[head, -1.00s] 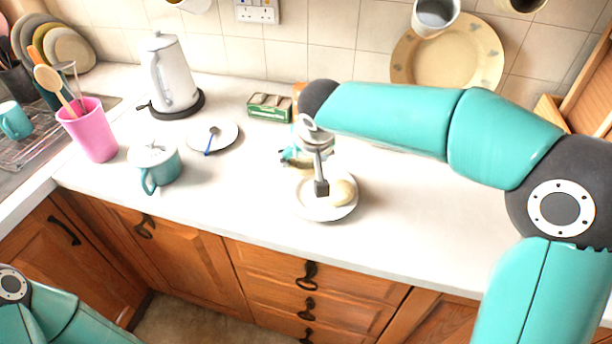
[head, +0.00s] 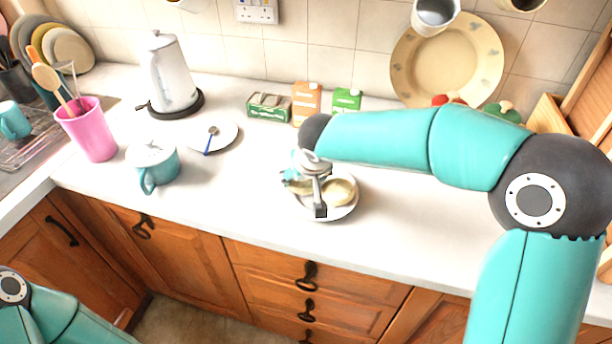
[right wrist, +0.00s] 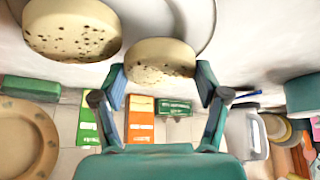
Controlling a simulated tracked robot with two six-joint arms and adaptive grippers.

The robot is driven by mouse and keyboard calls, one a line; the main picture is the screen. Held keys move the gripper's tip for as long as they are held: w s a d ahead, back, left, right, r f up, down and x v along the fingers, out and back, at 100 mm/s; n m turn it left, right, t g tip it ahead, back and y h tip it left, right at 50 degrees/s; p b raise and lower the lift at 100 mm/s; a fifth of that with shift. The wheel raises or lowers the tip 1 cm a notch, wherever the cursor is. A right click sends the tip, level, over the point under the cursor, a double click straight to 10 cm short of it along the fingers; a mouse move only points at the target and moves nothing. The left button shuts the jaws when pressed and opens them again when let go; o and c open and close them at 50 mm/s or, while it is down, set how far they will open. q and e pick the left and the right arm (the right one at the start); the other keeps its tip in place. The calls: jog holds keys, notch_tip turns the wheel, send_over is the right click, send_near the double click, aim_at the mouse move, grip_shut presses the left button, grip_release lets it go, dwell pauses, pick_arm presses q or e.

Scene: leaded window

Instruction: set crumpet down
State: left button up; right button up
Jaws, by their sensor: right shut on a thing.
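My right gripper (right wrist: 160,74) is shut on a pale round crumpet (right wrist: 160,57) with brown speckles, one finger on each side of it. In the head view the gripper (head: 310,186) is over the left part of a white plate (head: 328,215), and it partly hides the held crumpet. A second crumpet (head: 342,191) lies on the right of the plate; it also shows in the right wrist view (right wrist: 72,28). The held crumpet is at or just above the plate; I cannot tell whether it touches. My left gripper is out of view.
A blue-handled spoon lies on a small plate (head: 228,133) to the left. A teal mug (head: 155,168), pink cup (head: 92,135) and kettle (head: 170,75) stand further left. Cartons (head: 306,103) stand behind. The counter's front is clear.

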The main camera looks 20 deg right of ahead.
jog(key=shift+f, duration=0.25)
jog(key=o, duration=1.1)
jog(key=shift+o, duration=0.3)
jog(key=shift+r, duration=0.1)
jog(key=shift+r+p, duration=0.6)
jog(key=shift+r, duration=0.05)
jog(key=b+v, duration=0.1)
jog(key=v, duration=1)
jog(key=shift+s, duration=0.2)
jog(key=shift+r, duration=0.15)
